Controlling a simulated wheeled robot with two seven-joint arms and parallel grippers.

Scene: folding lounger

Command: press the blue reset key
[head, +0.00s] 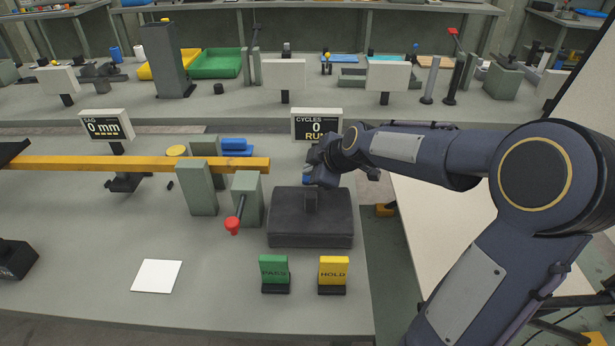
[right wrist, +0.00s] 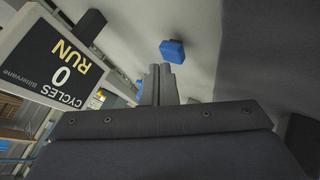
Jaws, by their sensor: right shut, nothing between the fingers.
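The blue key (right wrist: 172,50) shows in the right wrist view as a small blue block just beyond my fingertips. My left gripper is not in view.
A yellow beam (head: 100,163) runs left across grey posts (head: 198,188). A red-knobbed lever (head: 233,224) stands left of the dark block. Green PASS (head: 274,269) and yellow HOLD (head: 333,270) tabs stand in front. A sag display (head: 106,126) reads 0 mm.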

